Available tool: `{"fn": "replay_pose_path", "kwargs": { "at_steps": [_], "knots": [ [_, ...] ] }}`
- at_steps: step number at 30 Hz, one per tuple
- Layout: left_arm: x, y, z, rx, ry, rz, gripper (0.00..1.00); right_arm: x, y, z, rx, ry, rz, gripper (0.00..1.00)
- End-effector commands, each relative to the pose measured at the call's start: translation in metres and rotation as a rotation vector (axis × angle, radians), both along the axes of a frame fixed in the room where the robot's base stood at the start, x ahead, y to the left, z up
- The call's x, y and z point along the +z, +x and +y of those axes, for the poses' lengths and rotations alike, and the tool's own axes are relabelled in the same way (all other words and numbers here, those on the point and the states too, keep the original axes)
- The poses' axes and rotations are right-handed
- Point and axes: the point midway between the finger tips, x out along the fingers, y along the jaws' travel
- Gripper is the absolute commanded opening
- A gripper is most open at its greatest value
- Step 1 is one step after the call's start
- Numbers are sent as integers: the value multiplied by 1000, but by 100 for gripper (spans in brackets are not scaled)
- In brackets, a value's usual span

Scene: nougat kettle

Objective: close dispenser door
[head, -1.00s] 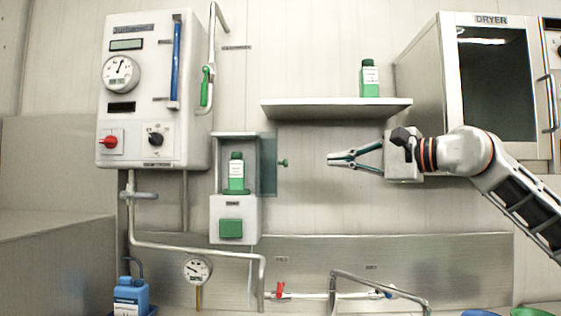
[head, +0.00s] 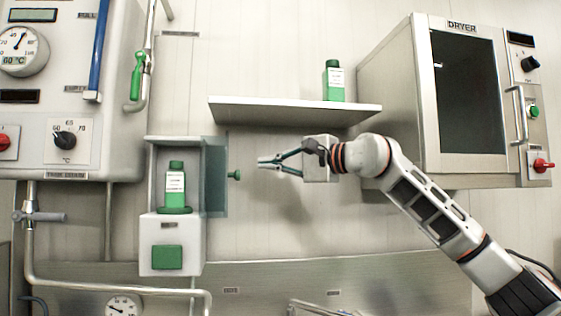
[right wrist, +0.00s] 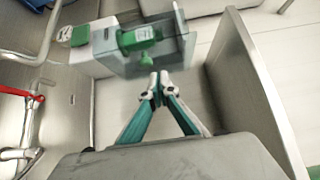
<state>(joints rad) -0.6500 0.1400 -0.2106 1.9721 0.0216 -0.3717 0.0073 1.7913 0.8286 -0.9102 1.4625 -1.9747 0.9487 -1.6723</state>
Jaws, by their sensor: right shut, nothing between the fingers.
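The dispenser (head: 150,228) is a small white wall box with a green button. A green bottle (head: 175,187) with a white label stands in its open compartment. The clear, tinted door (head: 216,178) stands open at the right side of the compartment, with a green knob (head: 235,175) on its outer side. My right gripper (head: 263,161) is shut and empty, a little right of the knob and apart from it. My left gripper is out of view.
A shelf (head: 290,107) with another green bottle (head: 334,82) is above my right gripper. The dryer (head: 390,95) stands at the right. A control panel with a gauge and blue tube (head: 97,45) is at upper left. Pipes run below.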

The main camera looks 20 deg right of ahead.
Motion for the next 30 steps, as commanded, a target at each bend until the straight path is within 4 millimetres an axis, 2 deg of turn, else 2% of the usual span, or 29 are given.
{"fn": "replay_pose_path", "kwargs": {
  "at_steps": [6,10,15,30],
  "knots": [
    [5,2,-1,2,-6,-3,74,1,36,24,2,1,1,0],
    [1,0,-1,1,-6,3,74,0,38,43,3,-1,-1,0],
    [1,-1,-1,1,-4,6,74,0,41,56,1,1,0,0],
    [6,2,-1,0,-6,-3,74,0,42,59,-1,1,-1,0]
  ]
}}
